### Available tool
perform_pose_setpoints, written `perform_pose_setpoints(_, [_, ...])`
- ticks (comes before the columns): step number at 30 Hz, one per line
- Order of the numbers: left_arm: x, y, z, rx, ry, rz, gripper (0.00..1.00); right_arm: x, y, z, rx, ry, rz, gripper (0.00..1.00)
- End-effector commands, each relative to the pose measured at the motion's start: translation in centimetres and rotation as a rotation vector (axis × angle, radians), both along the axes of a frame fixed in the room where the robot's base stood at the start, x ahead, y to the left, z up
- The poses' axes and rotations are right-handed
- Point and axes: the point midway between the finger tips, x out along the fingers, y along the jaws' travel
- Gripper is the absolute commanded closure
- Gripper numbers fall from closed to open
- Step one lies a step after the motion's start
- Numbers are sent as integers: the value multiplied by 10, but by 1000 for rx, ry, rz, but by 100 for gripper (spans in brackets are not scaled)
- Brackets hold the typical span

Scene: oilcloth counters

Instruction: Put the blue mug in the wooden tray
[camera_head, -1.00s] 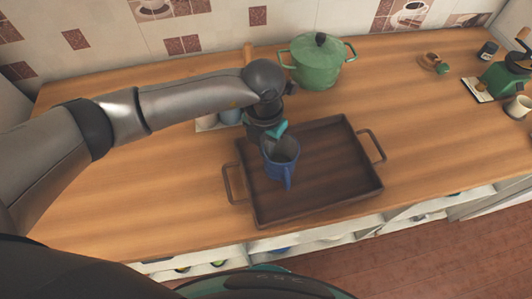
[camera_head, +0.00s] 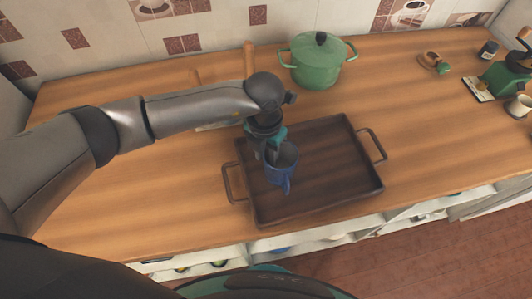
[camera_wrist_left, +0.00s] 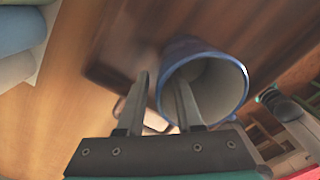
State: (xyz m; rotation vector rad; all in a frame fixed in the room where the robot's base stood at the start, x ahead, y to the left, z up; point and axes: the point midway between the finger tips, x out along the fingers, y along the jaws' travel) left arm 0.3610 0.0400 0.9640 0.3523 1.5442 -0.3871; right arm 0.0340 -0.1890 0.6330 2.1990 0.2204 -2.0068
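The blue mug (camera_head: 281,177) is upright within the left part of the dark wooden tray (camera_head: 335,160), its handle toward the tray's front edge. It looks set down on the tray floor, though its base is hard to see. My left gripper (camera_head: 268,150) is over the mug's left rim. In the left wrist view the gripper (camera_wrist_left: 162,95) has its fingers apart. One finger is inside the mug (camera_wrist_left: 215,60) and the other outside, with the wall between and gaps visible. My right gripper is not in view.
A green lidded pot (camera_head: 318,62) stands behind the tray. A white cup (camera_head: 520,106) and a green appliance (camera_head: 503,78) are at the right. The tray's right half is empty.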

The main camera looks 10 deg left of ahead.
Motion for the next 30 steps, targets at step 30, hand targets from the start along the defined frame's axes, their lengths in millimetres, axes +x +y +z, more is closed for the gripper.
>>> perform_pose_setpoints(30, [1, 3, 123, 0, 0, 0, 65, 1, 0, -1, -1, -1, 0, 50])
